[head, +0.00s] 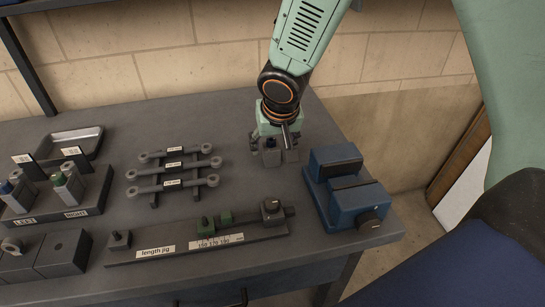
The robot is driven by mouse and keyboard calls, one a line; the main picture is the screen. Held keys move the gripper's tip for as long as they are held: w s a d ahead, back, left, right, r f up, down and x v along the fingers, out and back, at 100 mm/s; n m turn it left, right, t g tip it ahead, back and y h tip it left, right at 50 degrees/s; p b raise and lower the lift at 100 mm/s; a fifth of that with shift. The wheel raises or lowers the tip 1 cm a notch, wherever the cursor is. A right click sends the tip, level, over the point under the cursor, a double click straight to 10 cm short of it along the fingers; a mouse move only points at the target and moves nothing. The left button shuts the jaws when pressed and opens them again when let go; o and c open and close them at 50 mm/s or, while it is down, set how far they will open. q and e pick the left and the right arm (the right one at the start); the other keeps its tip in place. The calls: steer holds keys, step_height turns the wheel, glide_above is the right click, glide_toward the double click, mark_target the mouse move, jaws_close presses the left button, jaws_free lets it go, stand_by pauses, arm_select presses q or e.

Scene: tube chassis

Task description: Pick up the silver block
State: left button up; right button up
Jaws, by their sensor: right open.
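My right gripper (275,146) comes down from the top over the back right of the bench, with its jaws open. A small grey block (271,158), which looks like the silver block, stands on the bench right under it, at or between the fingers. The gripper partly hides the block, and I cannot tell whether the fingers touch it. My left gripper is not in view.
A blue vise (345,190) stands right of the gripper. The length jig (170,248) lies in front, and a rack of rods (173,170) stands to the left. Farther left are the LEFT/RIGHT holder (50,216), a metal tray (75,140) and dark grey blocks (62,254).

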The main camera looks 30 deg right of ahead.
mark_target(271, 146)
steer(key=b+x, duration=0.1)
steer(key=x, duration=0.3)
steer(key=shift+w+f, duration=0.1)
steer(key=shift+w, duration=0.2)
steer(key=shift+s, duration=0.25)
steer(key=shift+c, duration=0.3)
steer(key=shift+w, duration=0.25)
steer(key=c, duration=0.5)
steer(key=shift+s, duration=0.15)
steer(key=c, duration=0.4)
jaws_close()
